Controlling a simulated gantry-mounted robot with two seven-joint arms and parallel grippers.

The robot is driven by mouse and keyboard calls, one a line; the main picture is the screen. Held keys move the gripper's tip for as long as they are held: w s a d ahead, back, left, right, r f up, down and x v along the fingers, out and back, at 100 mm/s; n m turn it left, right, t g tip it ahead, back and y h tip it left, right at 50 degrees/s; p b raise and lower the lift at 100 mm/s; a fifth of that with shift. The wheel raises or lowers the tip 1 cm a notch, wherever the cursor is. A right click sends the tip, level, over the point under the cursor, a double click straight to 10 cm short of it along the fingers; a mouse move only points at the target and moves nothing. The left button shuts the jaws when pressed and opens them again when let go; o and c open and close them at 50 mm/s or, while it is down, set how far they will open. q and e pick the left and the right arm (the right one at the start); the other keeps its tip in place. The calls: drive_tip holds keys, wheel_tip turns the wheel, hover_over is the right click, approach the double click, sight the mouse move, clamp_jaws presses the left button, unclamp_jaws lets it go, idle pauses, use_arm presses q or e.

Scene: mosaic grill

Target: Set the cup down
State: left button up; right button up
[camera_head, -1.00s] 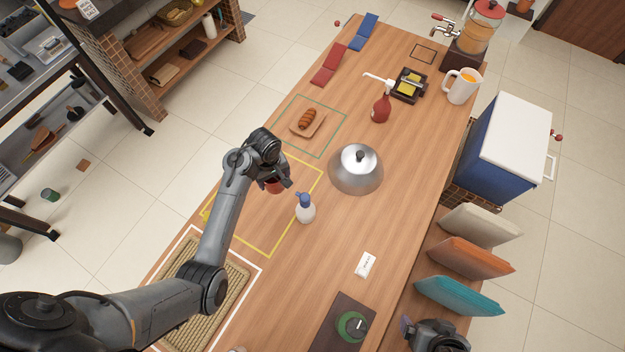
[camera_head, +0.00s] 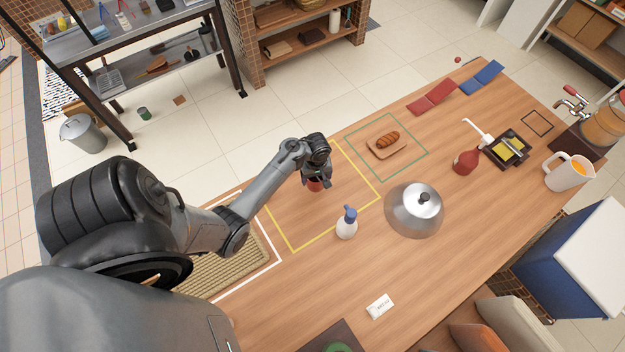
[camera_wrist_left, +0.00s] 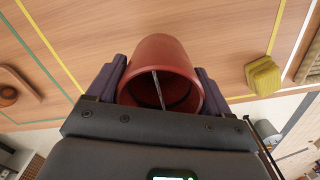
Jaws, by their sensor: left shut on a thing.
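A red cup (camera_wrist_left: 163,58) is between the two fingers of my left gripper (camera_wrist_left: 160,85) in the left wrist view. In the head view the cup (camera_head: 315,186) shows just below my left gripper (camera_head: 317,178), over the yellow-outlined area (camera_head: 293,249) of the wooden table. The gripper mostly hides it there. I cannot tell whether its base touches the table. My right gripper is not in view.
A white bottle with a blue top (camera_head: 347,226) stands right of the cup. A metal dome (camera_head: 413,215) is further right. A tray (camera_head: 375,149) with a sausage-like item lies in the green outline. The table front is mostly clear.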

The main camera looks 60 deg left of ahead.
sight(312, 179)
use_arm(q)
drive_tip(key=shift+a+f, duration=0.35)
drive_tip(key=shift+a, duration=0.25)
drive_tip(key=shift+a+f, duration=0.3)
drive_tip(key=shift+a, duration=0.25)
wheel_tip(312, 179, down, 3)
drive_tip(key=shift+s+f+b, duration=0.1)
drive_tip(key=shift+f+b, duration=0.1)
drive_tip(key=shift+b, duration=0.5)
drive_tip(key=shift+f, duration=0.35)
drive_tip(key=shift+f, duration=0.15)
drive_tip(key=o, duration=1.2)
drive_tip(key=shift+c, duration=0.2)
